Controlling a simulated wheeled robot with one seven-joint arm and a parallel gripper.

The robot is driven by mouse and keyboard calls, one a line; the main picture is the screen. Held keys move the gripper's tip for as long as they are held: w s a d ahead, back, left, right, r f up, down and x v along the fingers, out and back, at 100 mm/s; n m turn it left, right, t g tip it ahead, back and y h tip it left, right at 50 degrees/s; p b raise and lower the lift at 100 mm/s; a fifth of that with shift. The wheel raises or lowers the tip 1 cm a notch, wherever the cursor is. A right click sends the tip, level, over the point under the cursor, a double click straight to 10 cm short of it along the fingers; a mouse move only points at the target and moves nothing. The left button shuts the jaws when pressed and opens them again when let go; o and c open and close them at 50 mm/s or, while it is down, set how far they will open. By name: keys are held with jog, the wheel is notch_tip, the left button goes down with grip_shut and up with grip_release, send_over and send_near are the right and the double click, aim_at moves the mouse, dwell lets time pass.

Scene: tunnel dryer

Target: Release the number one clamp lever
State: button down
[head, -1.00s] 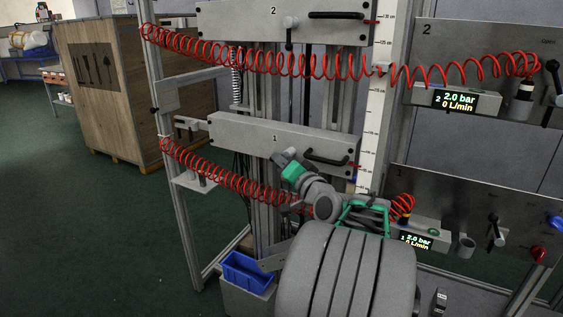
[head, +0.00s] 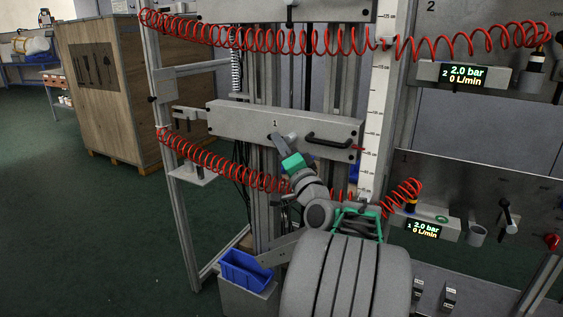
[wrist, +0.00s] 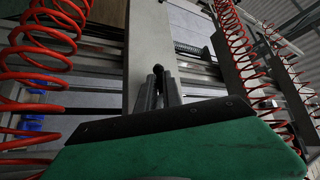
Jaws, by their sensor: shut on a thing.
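The number one carriage (head: 235,117) is a long grey box marked "1" in the middle of the head view, with a black bar handle on its right part. My gripper (head: 279,138) is at its front face, just below the "1". In the wrist view my gripper (wrist: 158,88) has its fingers close together around a small dark knob (wrist: 157,69), seemingly the number one clamp lever, in front of the pale grey box. The fingers and wrist hide most of the lever, so its angle cannot be told.
The number two carriage (head: 240,10) is above. Red coiled hoses (head: 215,165) hang left of and above my arm. A pale scale strip (head: 377,110) stands right of the carriage. A blue bin (head: 245,270) is low left. Open green floor (head: 90,240) lies left.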

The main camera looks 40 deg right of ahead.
jog(key=shift+r+m+t+h, duration=0.1)
jog(key=shift+m+t+h, duration=0.2)
jog(key=shift+m, duration=0.1)
jog(key=c, duration=1.5)
grip_release()
jog(key=v, duration=0.7)
jog(key=shift+s+b, duration=0.3)
jog(key=shift+b, duration=0.15)
jog(key=shift+a, duration=0.2)
